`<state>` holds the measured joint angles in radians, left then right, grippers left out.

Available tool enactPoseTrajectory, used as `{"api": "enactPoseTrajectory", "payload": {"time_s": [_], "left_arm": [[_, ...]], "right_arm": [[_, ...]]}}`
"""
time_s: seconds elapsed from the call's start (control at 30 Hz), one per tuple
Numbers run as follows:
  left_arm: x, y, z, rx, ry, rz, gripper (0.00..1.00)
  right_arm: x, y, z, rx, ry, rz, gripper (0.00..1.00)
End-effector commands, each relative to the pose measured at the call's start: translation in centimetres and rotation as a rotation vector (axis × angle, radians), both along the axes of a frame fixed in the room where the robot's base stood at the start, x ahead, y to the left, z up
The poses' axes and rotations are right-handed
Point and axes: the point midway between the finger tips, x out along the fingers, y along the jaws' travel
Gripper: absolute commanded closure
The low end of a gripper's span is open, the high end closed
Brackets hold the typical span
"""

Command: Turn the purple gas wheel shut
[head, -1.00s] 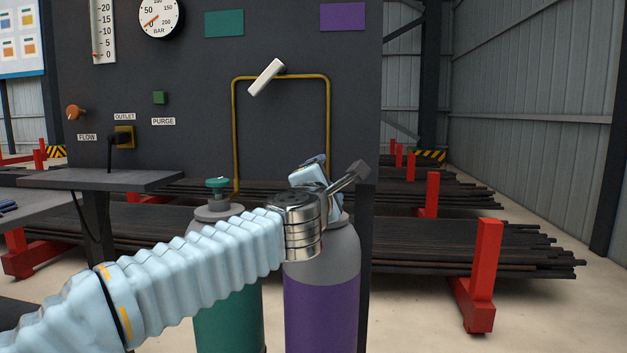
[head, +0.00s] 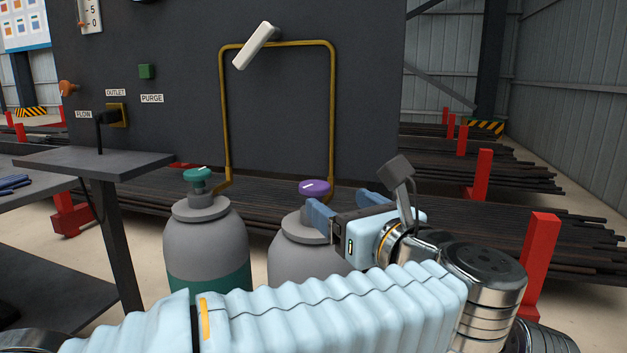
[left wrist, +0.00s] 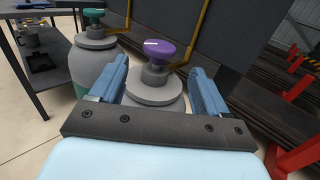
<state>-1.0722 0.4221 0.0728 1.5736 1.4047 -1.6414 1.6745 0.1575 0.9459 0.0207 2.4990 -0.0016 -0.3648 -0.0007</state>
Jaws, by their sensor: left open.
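The purple gas wheel (head: 314,188) sits on top of the neck of a grey-shouldered gas cylinder (head: 296,255). It has a white mark on its top. My left gripper (head: 345,207) comes at it from the right in the head view, with its fingers close to the cylinder neck. In the left wrist view the purple wheel (left wrist: 159,50) stands ahead of and between the two open blue fingers (left wrist: 158,88), with nothing held. Contact with the wheel does not show. My arm hides the cylinder's lower part in the head view. My right gripper is not in view.
A second cylinder (head: 208,244) with a green wheel (head: 197,178) stands to the left. A dark panel (head: 280,110) with a yellow pipe (head: 333,110) and white lever (head: 254,45) rises behind. A side table (head: 90,162) is at left, with steel bars behind.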

Motion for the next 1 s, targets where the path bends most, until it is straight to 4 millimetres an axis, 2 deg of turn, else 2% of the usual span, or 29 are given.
{"api": "enactPoseTrajectory", "payload": {"time_s": [0.2,0.4,0.6,0.83,1.0], "left_arm": [[4.6,2.3,0.3,0.003,0.001,0.003,0.24],[7.5,3.7,0.1,0.003,0.001,0.001,0.24],[8.5,4.1,0.0,0.003,0.0,-0.002,0.24],[8.5,4.1,0.0,0.002,0.0,-0.001,0.24],[8.5,4.1,0.0,0.002,0.0,-0.001,0.5]], "right_arm": [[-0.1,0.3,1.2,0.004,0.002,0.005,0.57],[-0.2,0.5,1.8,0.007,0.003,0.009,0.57],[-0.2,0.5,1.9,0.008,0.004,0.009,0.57],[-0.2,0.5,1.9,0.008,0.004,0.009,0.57],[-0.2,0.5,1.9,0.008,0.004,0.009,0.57]]}}
